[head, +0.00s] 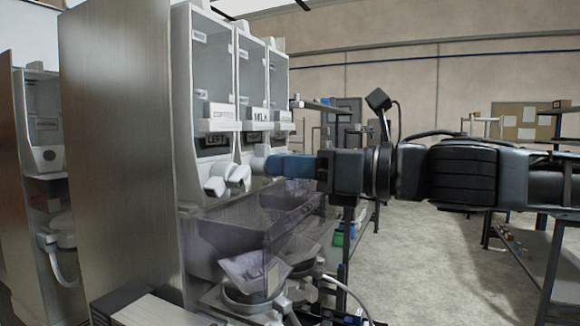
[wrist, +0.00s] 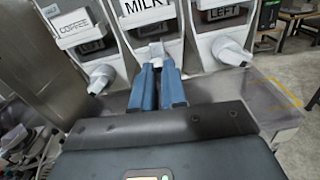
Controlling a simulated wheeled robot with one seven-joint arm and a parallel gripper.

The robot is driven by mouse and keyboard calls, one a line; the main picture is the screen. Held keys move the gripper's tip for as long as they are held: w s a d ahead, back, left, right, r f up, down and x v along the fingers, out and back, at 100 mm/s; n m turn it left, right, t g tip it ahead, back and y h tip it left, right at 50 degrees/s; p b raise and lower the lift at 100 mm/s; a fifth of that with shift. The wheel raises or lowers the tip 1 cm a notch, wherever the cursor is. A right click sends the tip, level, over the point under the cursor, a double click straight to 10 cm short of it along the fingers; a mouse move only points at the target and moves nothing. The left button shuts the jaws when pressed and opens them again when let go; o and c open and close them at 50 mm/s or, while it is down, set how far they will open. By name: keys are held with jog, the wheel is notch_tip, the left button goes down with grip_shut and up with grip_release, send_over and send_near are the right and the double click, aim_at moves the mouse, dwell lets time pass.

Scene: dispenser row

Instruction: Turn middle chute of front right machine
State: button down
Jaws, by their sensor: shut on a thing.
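The front right machine (head: 220,85) is a grey dispenser with three clear canisters side by side. In the wrist view the middle canister carries a MILK label (wrist: 147,7), and its white middle chute (wrist: 156,50) sits below it. My gripper (wrist: 159,66) has its two blue fingers shut on this chute from the front. In the head view my gripper (head: 272,164) reaches in from the right, and its fingertips partly hide the chute. A white left chute (wrist: 101,78) under the COFFEE label and a white right chute (wrist: 230,51) stand apart from the fingers.
A translucent guard (head: 250,225) lies below the chutes, with a clear funnel (head: 255,270) beneath. A tall metal side panel (head: 118,150) stands at left, with another machine (head: 42,160) beyond. A shelf rack (head: 540,245) stands at right, with bare floor (head: 410,260) between.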

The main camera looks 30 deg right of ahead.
jog(key=m, duration=0.7)
jog(key=m+b, duration=0.1)
jog(key=m, duration=0.7)
jog(key=m+b, duration=0.1)
jog(key=m, duration=0.7)
jog(key=shift+w+d+f, duration=0.1)
jog(key=shift+d+f, duration=0.05)
jog(key=shift+f, duration=0.2)
dwell(0.4)
jog(key=c, duration=1.2)
grip_release()
jog(key=shift+o, duration=0.2)
jog(key=b+v, duration=0.1)
jog(key=v, duration=0.6)
jog(key=shift+s+d+b, duration=0.25)
jog(key=shift+s+b, duration=0.05)
jog(key=shift+b, duration=0.1)
